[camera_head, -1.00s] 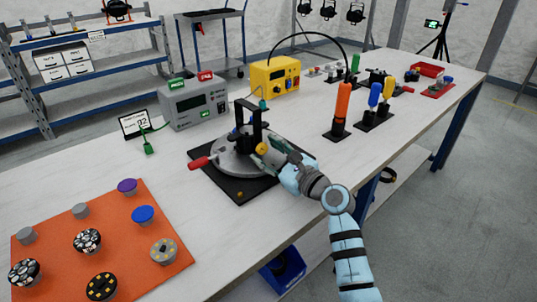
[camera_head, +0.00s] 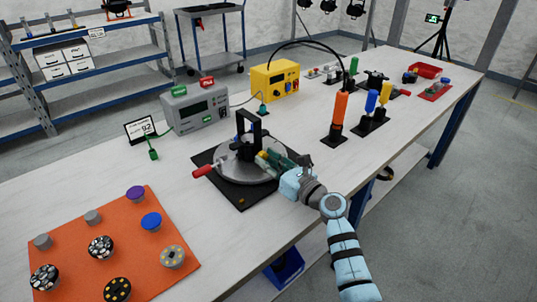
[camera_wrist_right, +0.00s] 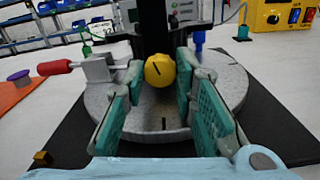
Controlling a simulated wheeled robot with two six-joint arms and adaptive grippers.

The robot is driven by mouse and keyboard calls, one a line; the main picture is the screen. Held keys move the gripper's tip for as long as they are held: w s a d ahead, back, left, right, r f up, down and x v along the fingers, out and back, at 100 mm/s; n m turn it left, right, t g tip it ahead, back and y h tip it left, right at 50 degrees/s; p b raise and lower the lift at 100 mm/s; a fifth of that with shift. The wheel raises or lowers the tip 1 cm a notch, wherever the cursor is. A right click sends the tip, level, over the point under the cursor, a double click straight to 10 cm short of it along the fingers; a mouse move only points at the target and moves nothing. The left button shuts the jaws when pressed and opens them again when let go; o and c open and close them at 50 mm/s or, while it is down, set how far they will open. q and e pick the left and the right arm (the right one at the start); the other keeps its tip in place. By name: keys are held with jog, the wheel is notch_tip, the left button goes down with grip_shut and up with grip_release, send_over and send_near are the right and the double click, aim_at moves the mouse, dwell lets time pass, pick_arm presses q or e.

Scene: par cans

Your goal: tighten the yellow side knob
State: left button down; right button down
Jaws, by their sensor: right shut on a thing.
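The yellow side knob (camera_wrist_right: 159,70), with a dark line on its face, sits on the black yoke (camera_head: 247,126) standing on a round grey turntable (camera_head: 228,173). In the right wrist view the knob is between the green finger pads. My right gripper (camera_head: 266,160) is shut on it, reaching in from the right; in the head view its fingers largely hide the knob. A red-handled clamp (camera_wrist_right: 56,67) is at the turntable's left edge. A short dark mark (camera_wrist_right: 164,123) shows on the turntable below the knob. My left gripper is not in view.
The turntable stands on a black mat (camera_head: 243,201). A grey console (camera_head: 197,108) and a yellow power box (camera_head: 274,80) stand behind it. An orange mat (camera_head: 72,235) with several knobs and discs lies front left. An orange-handled tool (camera_head: 339,108) stands upright at right.

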jog(key=c, duration=1.3)
grip_release()
jog(key=v, duration=1.2)
